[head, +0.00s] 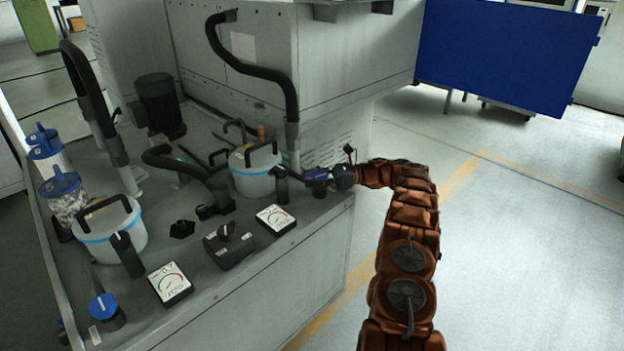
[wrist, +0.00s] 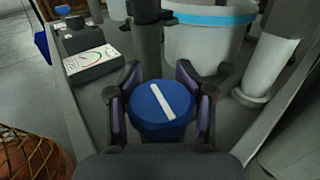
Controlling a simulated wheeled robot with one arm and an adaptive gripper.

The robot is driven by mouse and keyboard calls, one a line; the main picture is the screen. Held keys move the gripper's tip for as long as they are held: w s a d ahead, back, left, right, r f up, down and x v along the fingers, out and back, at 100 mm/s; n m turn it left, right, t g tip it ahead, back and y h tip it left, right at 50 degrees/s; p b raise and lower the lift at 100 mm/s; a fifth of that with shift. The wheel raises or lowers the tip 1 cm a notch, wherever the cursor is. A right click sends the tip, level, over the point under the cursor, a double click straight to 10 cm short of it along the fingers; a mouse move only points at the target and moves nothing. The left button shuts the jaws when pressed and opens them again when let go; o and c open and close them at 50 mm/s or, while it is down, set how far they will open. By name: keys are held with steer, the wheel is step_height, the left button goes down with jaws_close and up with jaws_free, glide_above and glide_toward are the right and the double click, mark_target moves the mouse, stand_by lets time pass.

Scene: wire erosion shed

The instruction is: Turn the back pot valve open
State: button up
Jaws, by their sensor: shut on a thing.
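The back pot valve has a round blue knob (wrist: 160,108) with a white bar across its top; in the wrist view the bar slants from upper left to lower right. My gripper (wrist: 160,105) is shut on this knob, with one dark finger on its left side and one on its right. In the head view my gripper (head: 330,178) is at the right end of the bench, and the valve is mostly hidden by it. The back pot (head: 256,172), white with a light blue band, stands just left of the valve and also shows in the wrist view (wrist: 210,40).
A gauge (head: 276,219) and a black box with a knob (head: 229,245) sit in front of the back pot. The front pot (head: 110,230), another blue-topped valve (head: 105,310) and a second gauge (head: 170,284) are farther left. Open floor (head: 500,230) lies to the right.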

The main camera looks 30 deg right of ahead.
mark_target(313, 176)
steer(key=shift+d+r+n+g+b, duration=0.1)
steer(key=shift+n+g+b, duration=0.25)
steer(key=shift+g, duration=0.15)
stand_by(1.9)
steer(key=o, duration=0.9)
steer(key=shift+s, duration=0.1)
steer(key=shift+o, duration=0.4)
step_height(313, 176, up, 10)
steer(key=shift+f, duration=0.1)
